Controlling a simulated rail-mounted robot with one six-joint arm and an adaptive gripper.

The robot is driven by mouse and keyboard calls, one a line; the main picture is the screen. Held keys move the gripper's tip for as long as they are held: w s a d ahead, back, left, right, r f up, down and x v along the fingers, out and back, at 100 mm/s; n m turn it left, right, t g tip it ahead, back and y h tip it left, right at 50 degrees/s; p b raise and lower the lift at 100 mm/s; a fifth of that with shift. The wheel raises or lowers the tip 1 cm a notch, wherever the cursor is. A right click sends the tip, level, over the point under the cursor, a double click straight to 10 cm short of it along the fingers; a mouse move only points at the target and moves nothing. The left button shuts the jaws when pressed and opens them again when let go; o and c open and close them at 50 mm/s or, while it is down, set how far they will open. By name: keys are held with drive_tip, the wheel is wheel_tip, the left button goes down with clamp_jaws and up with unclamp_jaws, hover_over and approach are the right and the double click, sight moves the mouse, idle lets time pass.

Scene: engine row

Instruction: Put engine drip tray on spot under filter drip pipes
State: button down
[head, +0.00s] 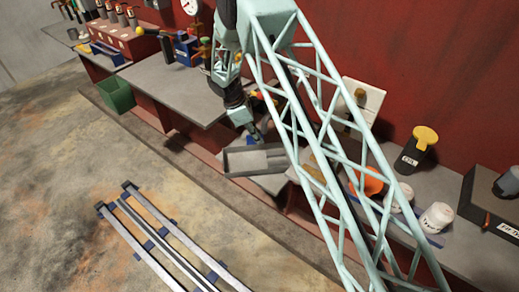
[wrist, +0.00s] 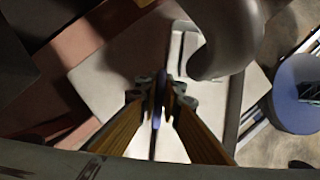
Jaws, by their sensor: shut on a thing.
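The engine drip tray (head: 237,162) is a shallow grey tray with a paler inside, at the middle of the head view. My gripper (head: 257,136) is just above it, pointing down. In the wrist view the two fingers of my gripper (wrist: 160,88) close on a thin blue upright piece (wrist: 157,108) over the pale tray (wrist: 107,75), seemingly the tray's grip. Whether the tray is lifted or touches something below is unclear. The filter drip pipes and the spot under them cannot be made out; my arm covers part of that area.
A grey bench (head: 170,88) stands left of the tray, with a green bin (head: 116,94) below it. Rails (head: 160,240) lie on the floor in front. A large grey rounded thing (wrist: 228,38) overhangs the tray in the wrist view.

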drive_tip(key=shift+r, duration=0.2)
drive_tip(key=shift+r, duration=0.5)
drive_tip(key=s+a+r+p, duration=0.2)
drive_tip(key=s+a, duration=0.8)
drive_tip(key=s, duration=0.4)
drive_tip(key=shift+s+a, duration=0.2)
drive_tip(key=shift+s, duration=0.1)
drive_tip(key=shift+r, duration=0.1)
